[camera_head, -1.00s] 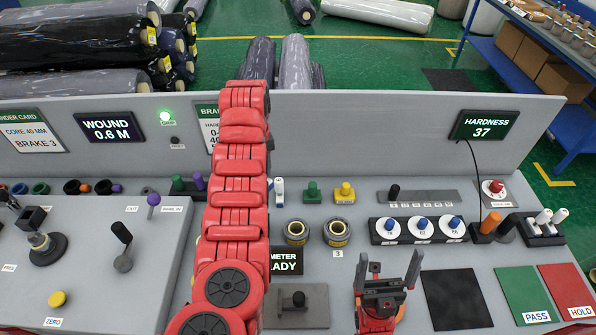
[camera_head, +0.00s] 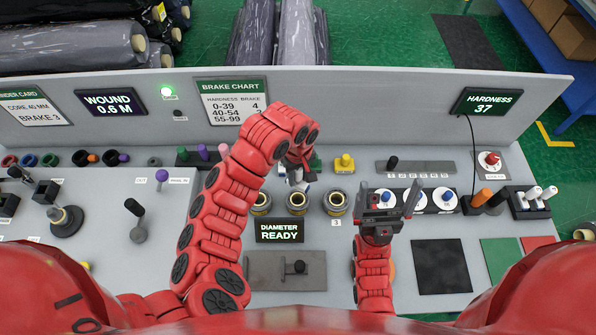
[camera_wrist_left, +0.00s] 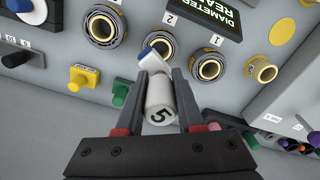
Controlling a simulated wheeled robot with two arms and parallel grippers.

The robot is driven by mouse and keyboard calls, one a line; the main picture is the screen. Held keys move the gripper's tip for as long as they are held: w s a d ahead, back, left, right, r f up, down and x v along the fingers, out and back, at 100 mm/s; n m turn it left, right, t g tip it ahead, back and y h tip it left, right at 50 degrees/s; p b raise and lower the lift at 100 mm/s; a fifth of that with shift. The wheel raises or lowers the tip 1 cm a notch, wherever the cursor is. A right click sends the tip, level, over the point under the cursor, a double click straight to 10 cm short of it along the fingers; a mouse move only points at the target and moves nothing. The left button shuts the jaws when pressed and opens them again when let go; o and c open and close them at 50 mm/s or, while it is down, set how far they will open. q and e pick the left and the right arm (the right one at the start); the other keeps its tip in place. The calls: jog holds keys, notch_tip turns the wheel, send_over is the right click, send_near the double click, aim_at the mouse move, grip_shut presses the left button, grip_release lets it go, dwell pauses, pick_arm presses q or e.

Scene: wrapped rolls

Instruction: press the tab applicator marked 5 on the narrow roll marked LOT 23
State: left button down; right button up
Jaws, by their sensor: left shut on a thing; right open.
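My left gripper (camera_head: 297,180) is over the row of ring-shaped rolls on the console. In the left wrist view, my left gripper (camera_wrist_left: 162,80) is shut on a white applicator (camera_wrist_left: 160,100) marked 5, with a blue and white tip pointing toward the rolls. The roll by label 2 (camera_wrist_left: 160,47), the roll by label 1 (camera_wrist_left: 209,68) and the roll at the label 3 position (camera_wrist_left: 104,25) sit in a row; the tip appears to overlap the middle one, and contact cannot be told. No LOT 23 marking is readable. My right gripper (camera_head: 388,198) is open and empty.
A diameter display (camera_head: 280,231) reads READY below the rolls. A yellow knob (camera_head: 344,163) stands behind them. A dark pad (camera_head: 442,266) lies clear at the right. The upright panel (camera_head: 350,125) bounds the console at the back.

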aim_at(298, 188)
pick_arm(q)
jog(key=shift+s, duration=0.1)
notch_tip(298, 188, down, 7)
jog(key=b, duration=0.4)
jog(key=shift+r, duration=0.2)
jog(key=shift+f+b, duration=0.3)
jog(key=shift+f, duration=0.15)
jog(key=shift+f+b, duration=0.4)
jog(key=shift+f, duration=0.3)
dwell(0.7)
jog(key=shift+f, duration=0.1)
dwell(1.0)
